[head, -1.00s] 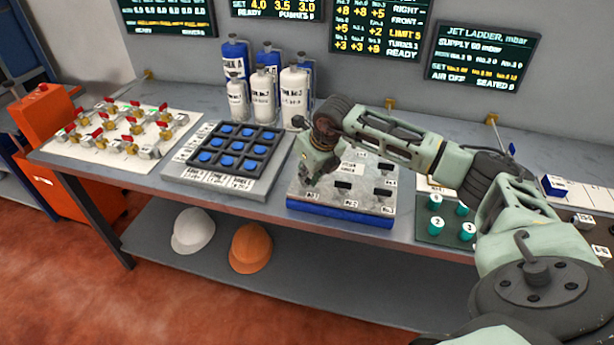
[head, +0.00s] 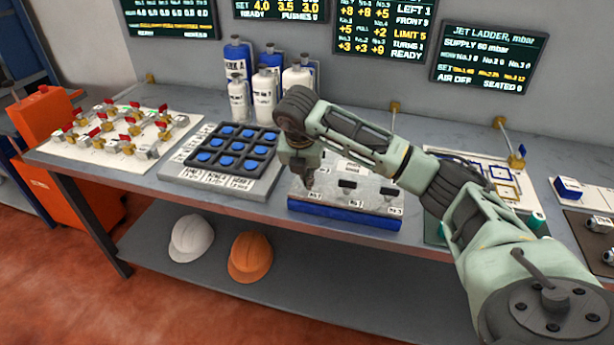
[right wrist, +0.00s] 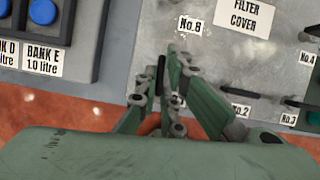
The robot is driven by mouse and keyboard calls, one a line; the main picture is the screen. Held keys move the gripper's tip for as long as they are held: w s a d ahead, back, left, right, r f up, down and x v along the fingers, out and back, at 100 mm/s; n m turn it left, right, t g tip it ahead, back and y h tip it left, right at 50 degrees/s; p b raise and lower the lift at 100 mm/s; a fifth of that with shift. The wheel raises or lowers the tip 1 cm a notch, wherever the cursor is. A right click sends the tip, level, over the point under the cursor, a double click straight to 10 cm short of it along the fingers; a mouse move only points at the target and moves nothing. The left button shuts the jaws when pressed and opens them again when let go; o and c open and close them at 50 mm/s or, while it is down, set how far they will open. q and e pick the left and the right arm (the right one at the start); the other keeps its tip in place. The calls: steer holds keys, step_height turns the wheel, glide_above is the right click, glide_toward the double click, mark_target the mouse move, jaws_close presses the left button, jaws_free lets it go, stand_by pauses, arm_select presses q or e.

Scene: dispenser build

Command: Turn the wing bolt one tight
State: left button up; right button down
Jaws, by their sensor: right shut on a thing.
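The filter cover block (head: 345,205) is a grey metal plate on a blue base, with several black wing bolts and number labels. My right gripper (head: 307,182) points down over its front-left corner, by the No.1 label. In the right wrist view the fingers (right wrist: 165,85) are closed around a thin black wing (right wrist: 161,72), taken as wing bolt one; the fingers hide most of it. Wing bolt two (right wrist: 238,113), a black bar, lies to the right by its No.2 label. My left gripper is not in view.
A tray of blue caps (head: 230,150) stands left of the block, with white and blue bottles (head: 264,92) behind it. A valve board (head: 95,145) is farther left. Wall screens (head: 385,30) hang above. My right arm covers part of the bench at right.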

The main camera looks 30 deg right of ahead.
steer(key=shift+m, duration=0.7)
steer(key=c, duration=1.9)
jaws_free()
steer(key=shift+r, duration=0.1)
steer(key=v, duration=1.1)
steer(key=shift+a+r, duration=0.3)
steer(key=shift+r, duration=0.05)
steer(key=shift+w+f, duration=0.1)
